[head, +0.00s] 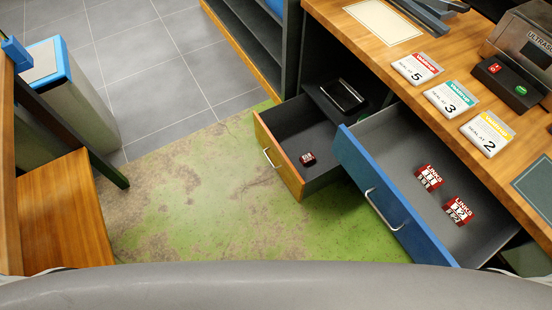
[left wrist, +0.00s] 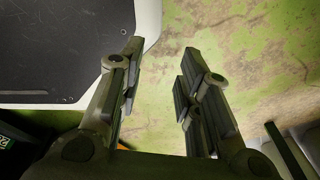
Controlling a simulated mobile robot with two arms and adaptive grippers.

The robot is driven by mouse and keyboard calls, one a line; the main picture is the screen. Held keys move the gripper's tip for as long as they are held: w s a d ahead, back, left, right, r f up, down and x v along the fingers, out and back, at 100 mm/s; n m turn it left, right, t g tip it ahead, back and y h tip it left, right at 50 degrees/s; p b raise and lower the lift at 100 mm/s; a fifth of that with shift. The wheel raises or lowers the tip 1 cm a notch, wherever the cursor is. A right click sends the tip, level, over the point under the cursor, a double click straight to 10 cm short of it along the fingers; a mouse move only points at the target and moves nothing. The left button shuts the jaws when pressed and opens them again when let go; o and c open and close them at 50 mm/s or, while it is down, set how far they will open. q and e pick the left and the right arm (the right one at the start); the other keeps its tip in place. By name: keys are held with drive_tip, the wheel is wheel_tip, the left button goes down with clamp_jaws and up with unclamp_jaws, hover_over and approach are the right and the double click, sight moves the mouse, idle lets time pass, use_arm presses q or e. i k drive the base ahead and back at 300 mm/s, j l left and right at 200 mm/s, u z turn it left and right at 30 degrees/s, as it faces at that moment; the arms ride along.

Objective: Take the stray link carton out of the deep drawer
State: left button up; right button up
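Two drawers are pulled out in the head view. The blue-fronted drawer (head: 375,200), at the right, holds two red-and-white cartons marked LINKS, one (head: 429,177) farther back and one (head: 458,210) nearer. I cannot tell for sure which drawer is the deeper. My left gripper (left wrist: 162,62) shows only in the left wrist view, with its fingers apart and nothing between them, above the green floor. My right gripper is not in view.
The wooden bench (head: 400,53) above the drawers carries three numbered cards, such as the red one (head: 417,68), and a grey machine (head: 522,45). A black device (head: 342,95) sits behind the yellow-fronted drawer. A wooden piece (head: 60,210) stands at left. The green floor (head: 200,200) between is clear.

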sight(309, 158)
drive_tip(key=z, duration=0.45)
drive_tip(key=i+j+z, duration=0.25)
drive_tip(key=j+z, duration=0.2)
drive_tip(key=j, duration=0.3)
drive_tip(key=i+j+z, duration=0.25)
drive_tip(key=j, duration=0.2)
drive_tip(key=j+z, duration=0.25)
drive_tip(key=j, duration=0.15)
